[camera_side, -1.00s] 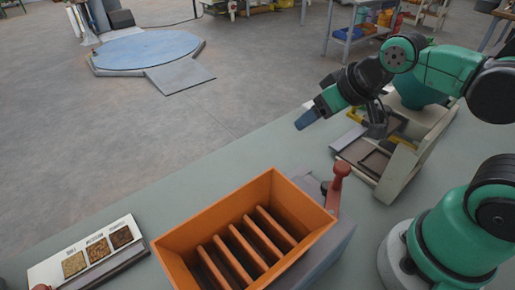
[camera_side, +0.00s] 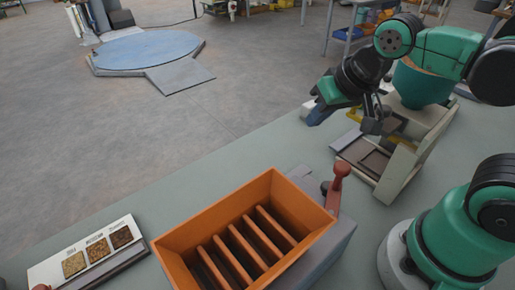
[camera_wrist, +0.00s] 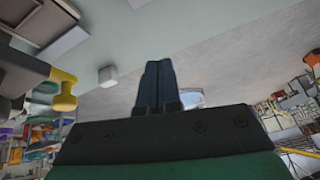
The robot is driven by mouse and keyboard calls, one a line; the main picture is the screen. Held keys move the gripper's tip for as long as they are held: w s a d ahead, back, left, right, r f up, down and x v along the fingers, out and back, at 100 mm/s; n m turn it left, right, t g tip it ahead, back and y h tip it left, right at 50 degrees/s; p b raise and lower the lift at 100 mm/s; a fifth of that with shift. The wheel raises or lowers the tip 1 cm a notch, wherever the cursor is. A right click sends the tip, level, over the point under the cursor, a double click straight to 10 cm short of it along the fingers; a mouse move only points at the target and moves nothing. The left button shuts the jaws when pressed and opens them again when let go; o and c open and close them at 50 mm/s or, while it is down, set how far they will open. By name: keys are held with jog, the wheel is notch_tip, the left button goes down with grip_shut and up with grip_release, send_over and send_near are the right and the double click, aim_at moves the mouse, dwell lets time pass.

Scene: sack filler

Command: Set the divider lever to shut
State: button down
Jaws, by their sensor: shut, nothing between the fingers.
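The orange divider box (camera_side: 185,239) with several slats stands on the bench at the bottom middle of the side view. A red lever (camera_side: 338,185) with a round knob stands nearly upright at its right end, beside the grey base (camera_side: 338,245). My gripper (camera_side: 316,113) is above the bench's far edge, up and left of the lever and well apart from it. Its blue fingers are together and empty in the wrist view (camera_wrist: 158,83). The divider and red lever do not show clearly in the wrist view.
A cream machine (camera_side: 403,170) with a teal bowl (camera_side: 422,85) stands right of my gripper. A yellow handle (camera_wrist: 64,92) shows at left in the wrist view, near a small white block (camera_wrist: 107,76). A sample board (camera_side: 88,250) lies at left. Bench behind the divider is clear.

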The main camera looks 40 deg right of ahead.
jog(key=s+a+r+m+g+h, duration=0.3)
jog(key=s+r+m+g, duration=0.5)
jog(key=m, duration=1.1)
send_over(337, 190)
jog(key=d, duration=0.2)
notch_tip(337, 190, down, 8)
jog(key=shift+t+h, duration=0.3)
jog(key=shift+t, duration=0.1)
